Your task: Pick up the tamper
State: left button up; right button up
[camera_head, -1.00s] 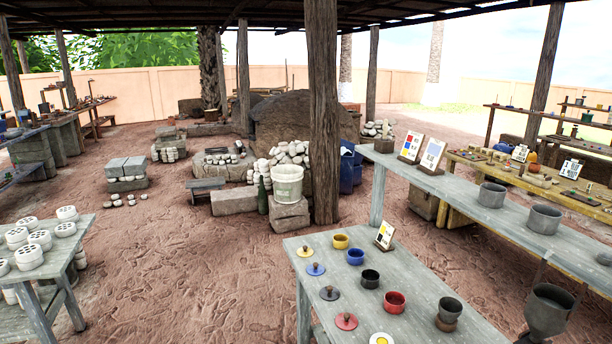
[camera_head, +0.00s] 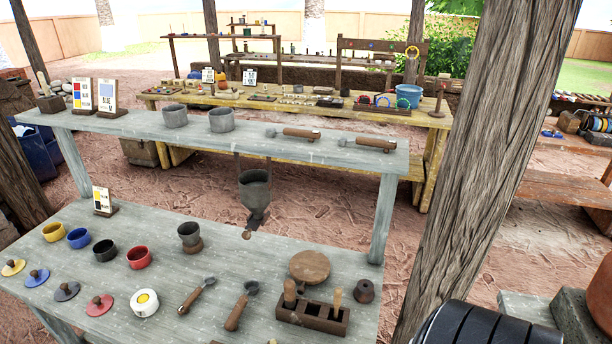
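A small dark brown knob-like piece (camera_head: 365,291), which looks like the tamper, stands upright at the right end of the near grey table (camera_head: 230,268). It is just right of a wooden block rack (camera_head: 312,316) with upright handled tools in it. A round wooden disc with a short handle (camera_head: 310,267) lies behind the rack. Two spoon-shaped tools with wooden handles, one (camera_head: 197,295) and another (camera_head: 242,306), lie left of the rack. I cannot be certain which piece is the tamper. Neither gripper is in view.
A raised grey shelf (camera_head: 300,146) behind holds two grey pots and two handled tools. A grey funnel cup (camera_head: 255,195) hangs below it. Coloured cups and lids fill the table's left. A thick wooden post (camera_head: 480,160) stands right of the table. A black ribbed object (camera_head: 485,328) is at lower right.

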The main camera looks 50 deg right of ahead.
aim_at(289, 285)
jog(key=z, duration=1.35)
